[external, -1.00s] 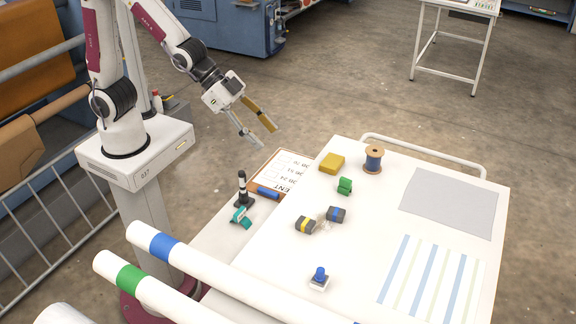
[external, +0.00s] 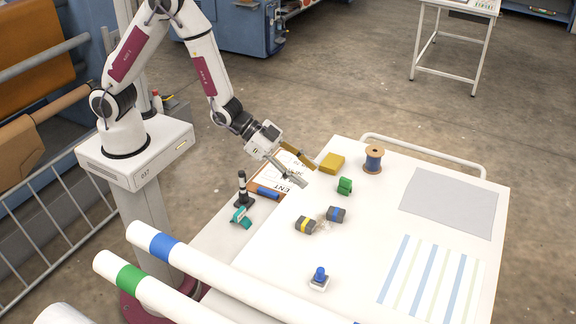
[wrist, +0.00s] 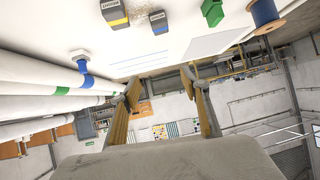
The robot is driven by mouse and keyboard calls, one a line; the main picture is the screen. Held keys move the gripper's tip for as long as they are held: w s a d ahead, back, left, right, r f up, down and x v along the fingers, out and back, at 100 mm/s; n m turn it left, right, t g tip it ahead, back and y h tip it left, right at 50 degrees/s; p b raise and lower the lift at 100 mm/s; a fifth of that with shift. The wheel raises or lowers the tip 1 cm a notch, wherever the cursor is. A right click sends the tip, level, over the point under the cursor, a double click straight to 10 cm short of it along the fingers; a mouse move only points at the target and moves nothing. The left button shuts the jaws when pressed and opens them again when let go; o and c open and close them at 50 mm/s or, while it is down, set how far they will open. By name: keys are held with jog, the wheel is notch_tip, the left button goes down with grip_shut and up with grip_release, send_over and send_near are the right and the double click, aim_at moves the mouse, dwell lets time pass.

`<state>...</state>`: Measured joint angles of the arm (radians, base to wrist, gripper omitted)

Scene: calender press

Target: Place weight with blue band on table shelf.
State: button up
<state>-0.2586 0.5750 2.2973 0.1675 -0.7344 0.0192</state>
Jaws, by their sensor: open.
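The weight with the blue band (external: 336,214) is a small dark block lying on the white tabletop. It also shows at the top of the wrist view (wrist: 158,22). A similar weight with a yellow band (external: 306,225) lies just left of it. My gripper (external: 308,175) is open and empty, above the tabletop's left edge, up and to the left of the blue-banded weight in the external view. Both fingers also show apart in the wrist view (wrist: 160,82). The table shelf (external: 212,243) is the lower pale surface left of the tabletop.
On the tabletop are a green object (external: 344,186), a yellow block (external: 332,163), a wire spool (external: 374,159) and a blue-handled stamp (external: 319,279). The shelf holds a clipboard, a black-and-white upright piece (external: 243,190) and a teal item (external: 241,217). White rolls (external: 185,255) lie in front.

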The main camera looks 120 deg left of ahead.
jog(key=t, duration=0.2)
send_over(319, 213)
jog(key=s, duration=0.5)
jog(key=shift+n, duration=0.3)
jog(key=f, duration=1.1)
jog(key=shift+w+d, duration=0.2)
jog(key=shift+w, duration=0.05)
jog(key=shift+s+a+f, duration=0.1)
jog(key=shift+s+f, duration=0.05)
jog(key=shift+f, duration=0.3)
jog(key=shift+x, duration=1.35)
jog(key=shift+w, duration=1.15)
jog(key=shift+x, duration=1.5)
